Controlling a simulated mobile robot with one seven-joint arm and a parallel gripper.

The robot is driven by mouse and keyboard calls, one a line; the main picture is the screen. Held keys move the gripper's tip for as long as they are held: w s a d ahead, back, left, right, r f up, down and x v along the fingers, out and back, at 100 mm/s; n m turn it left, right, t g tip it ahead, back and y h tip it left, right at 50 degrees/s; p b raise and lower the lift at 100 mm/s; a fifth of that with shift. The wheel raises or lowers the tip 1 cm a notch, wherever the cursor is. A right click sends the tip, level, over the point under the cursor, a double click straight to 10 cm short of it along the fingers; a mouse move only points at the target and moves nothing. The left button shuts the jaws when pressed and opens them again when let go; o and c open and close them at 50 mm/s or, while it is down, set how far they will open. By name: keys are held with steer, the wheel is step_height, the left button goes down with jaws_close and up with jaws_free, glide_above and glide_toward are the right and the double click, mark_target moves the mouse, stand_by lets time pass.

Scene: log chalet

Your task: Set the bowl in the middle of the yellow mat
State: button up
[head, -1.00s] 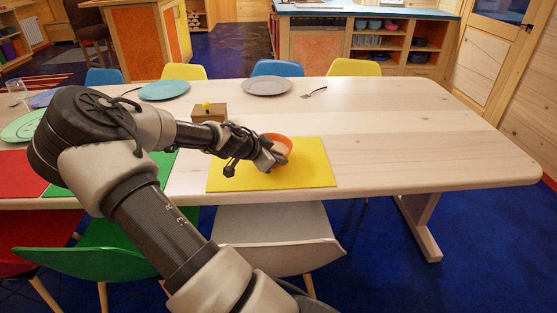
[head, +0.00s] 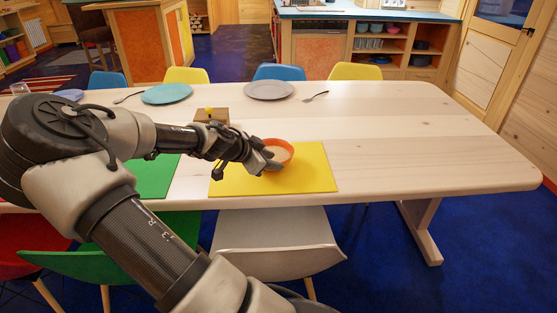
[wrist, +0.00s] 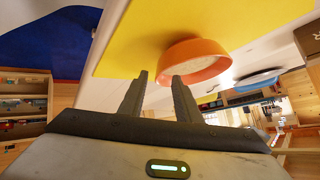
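The orange bowl (head: 284,150), pale inside, appears upright on the yellow mat (head: 300,183). It looks near the mat's middle, slightly toward the far edge; my gripper hides part of its left side. My gripper (head: 270,160) is at the bowl's near left side in the head view. In the wrist view, my gripper (wrist: 160,80) has its two fingers apart with an empty gap between them. The bowl (wrist: 195,65) is beyond the fingertips, overlapping the right one in the picture; I cannot tell whether they touch. The mat (wrist: 125,45) fills the top there.
A teal plate (head: 167,94), a grey plate (head: 269,90) and a fork (head: 314,97) lie farther back. A green mat (head: 152,178) is at left. The table's right side (head: 430,140) is clear.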

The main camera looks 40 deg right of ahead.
steer(key=s+a+r+n+y+p, duration=0.1)
steer(key=s+a+r+n+y, duration=0.2)
steer(key=a, duration=0.8)
steer(key=s+a+n+y, duration=0.3)
steer(key=a+n+y, duration=0.15)
steer(key=a, duration=0.65)
steer(key=s+a+r+n+t+y, duration=0.1)
steer(key=s+a+r+n+t, duration=0.1)
steer(key=s+a+r+n, duration=0.4)
steer(key=s+a+r+n+t+y, duration=0.1)
steer(key=s+a+r+n+t, duration=0.1)
steer(key=s+a+r+n, duration=0.5)
step_height(320, 180, up, 4)
steer(key=shift+a+f+t, duration=0.1)
steer(key=shift+a+t, duration=0.1)
steer(key=shift+t, duration=0.1)
